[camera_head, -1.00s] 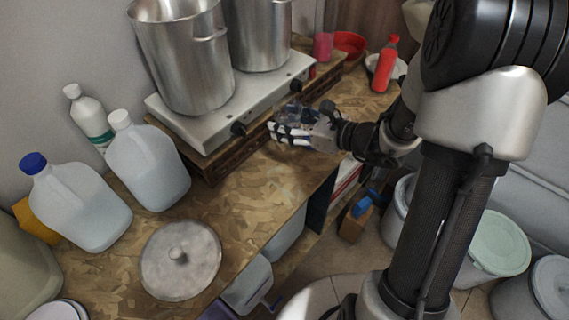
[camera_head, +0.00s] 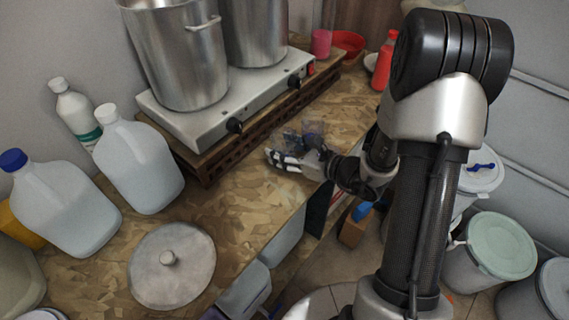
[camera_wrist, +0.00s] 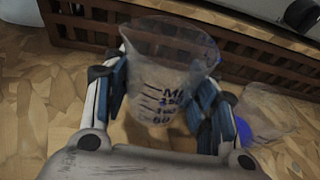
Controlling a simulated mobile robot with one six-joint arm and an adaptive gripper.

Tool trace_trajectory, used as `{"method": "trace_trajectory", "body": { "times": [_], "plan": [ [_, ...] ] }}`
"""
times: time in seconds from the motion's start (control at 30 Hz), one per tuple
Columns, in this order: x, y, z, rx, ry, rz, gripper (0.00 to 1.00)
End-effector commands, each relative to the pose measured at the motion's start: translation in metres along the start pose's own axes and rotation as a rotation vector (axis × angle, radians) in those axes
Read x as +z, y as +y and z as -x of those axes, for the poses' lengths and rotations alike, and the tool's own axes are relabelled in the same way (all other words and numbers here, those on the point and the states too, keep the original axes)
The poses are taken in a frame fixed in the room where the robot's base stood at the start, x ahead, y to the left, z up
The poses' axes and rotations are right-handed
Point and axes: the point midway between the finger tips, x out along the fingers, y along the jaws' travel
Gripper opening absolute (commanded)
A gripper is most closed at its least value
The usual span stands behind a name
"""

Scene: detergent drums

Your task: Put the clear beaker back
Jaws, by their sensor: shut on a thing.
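The clear beaker (camera_wrist: 168,72) with dark measuring marks stands between the fingers of my gripper (camera_wrist: 165,95) in the wrist view. My gripper is shut on it, one finger against each side. In the head view my gripper (camera_head: 285,158) is over the wooden counter (camera_head: 240,205), in front of the hot plate; the beaker (camera_head: 314,130) shows faintly there, partly hidden by the gripper. I cannot tell whether its base touches the counter.
Two steel pots (camera_head: 175,60) stand on the hot plate (camera_head: 205,125), raised on a brown slatted stand (camera_head: 225,160). Jugs (camera_head: 135,165) and a round lid (camera_head: 172,265) are at left. A red bottle (camera_head: 384,62) is at back. A transparent blue-tinted item (camera_wrist: 262,115) lies right of the beaker.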

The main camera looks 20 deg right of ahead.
Motion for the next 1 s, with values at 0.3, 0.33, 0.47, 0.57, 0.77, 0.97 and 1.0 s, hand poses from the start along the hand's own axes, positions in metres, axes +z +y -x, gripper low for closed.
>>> {"method": "trace_trajectory", "body": {
  "times": [0.3,0.33,0.47,0.57,0.77,0.97,1.0],
  "plan": [
    [-0.034,0.000,-0.011,0.000,0.000,-0.003,0.27],
    [-0.039,0.000,-0.012,0.000,0.000,-0.003,0.27],
    [-0.044,0.000,-0.014,-0.001,-0.001,0.000,0.27],
    [-0.043,0.000,-0.013,-0.001,-0.001,0.001,0.27],
    [-0.047,0.000,-0.015,-0.001,-0.001,0.001,0.27],
    [-0.045,0.000,-0.014,0.000,-0.001,0.001,0.65],
    [-0.045,0.000,-0.014,0.000,-0.001,0.001,0.68]
  ]
}}
